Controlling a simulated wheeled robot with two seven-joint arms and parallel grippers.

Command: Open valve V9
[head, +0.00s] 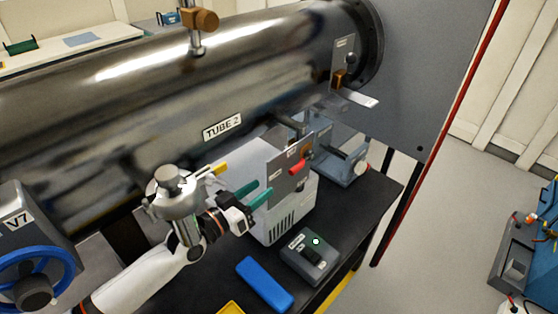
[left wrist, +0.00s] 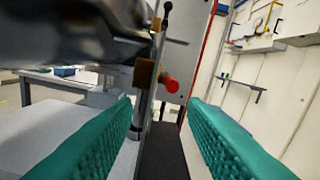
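No label reading V9 can be made out. A grey upright plate (head: 284,188) in the head view carries a red handle (head: 297,167) and a small label too small to read. A red round knob (left wrist: 170,84) shows ahead in the left wrist view; I cannot tell whether it is the same handle. My left gripper (head: 264,188) is just left of the plate, its teal fingers apart with nothing between them. Its fingers also frame the left wrist view (left wrist: 162,106). My right gripper is not in view.
A large steel tube (head: 150,95) labelled TUBE 2 runs above. A blue wheel (head: 35,270) under a V7 label is at left. A grey switch box (head: 311,262) and blue block (head: 264,284) lie on the dark table (head: 375,200).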

